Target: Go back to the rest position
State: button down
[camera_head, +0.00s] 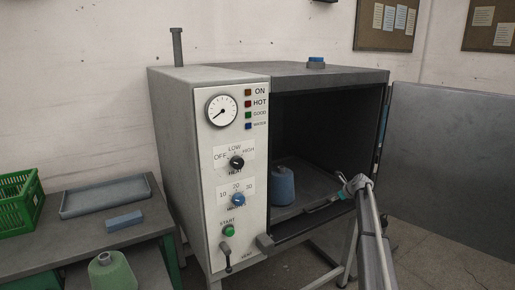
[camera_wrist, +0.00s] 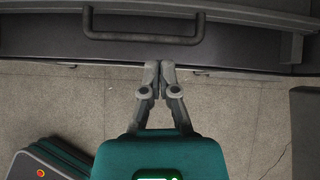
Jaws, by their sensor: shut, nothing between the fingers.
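My gripper (camera_wrist: 158,66) has its two grey fingertips together, with nothing between them. In the wrist view the fingertips are just below the edge of a dark front, short of a dark bar handle (camera_wrist: 145,39). In the head view my arm reaches from the lower right to the open front of the grey oven-like cabinet (camera_head: 182,150). My fingertips are hard to make out there. A blue yarn cone (camera_head: 282,186) stands upright inside the chamber, left of my arm's end and apart from it.
The cabinet door (camera_head: 450,165) stands wide open on the right. Bare floor (camera_wrist: 250,110) shows below my gripper.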

jog(key=s+a+r+n+g+p, duration=0.1)
jog(key=s+a+n+p, duration=0.1)
jog(key=s+a+n, duration=0.5)
jog(key=s+a+r+n+g+h+p, duration=0.1)
jog(key=s+a+n+g+p, duration=0.3)
jog(key=s, duration=0.6)
jog(key=s+a+r+n+t, duration=0.1)
jog(key=s+a+n, duration=0.3)
jog(key=s+a, duration=0.3)
jog(key=s+a+r+n+g+h+p, duration=0.1)
jog(key=s+a+n+p, duration=0.1)
jog(key=s+n, duration=0.5)
jog(key=s+a+r+n+g+h+p, duration=0.2)
jog(key=s+n, duration=0.4)
jog(key=s, duration=1.2)
jog(key=shift+s+a+r+n+p, duration=0.2)
jog(key=shift+s+a+n+p, duration=0.2)
jog(key=shift+a, duration=0.5)
jog(key=shift+w, duration=0.1)
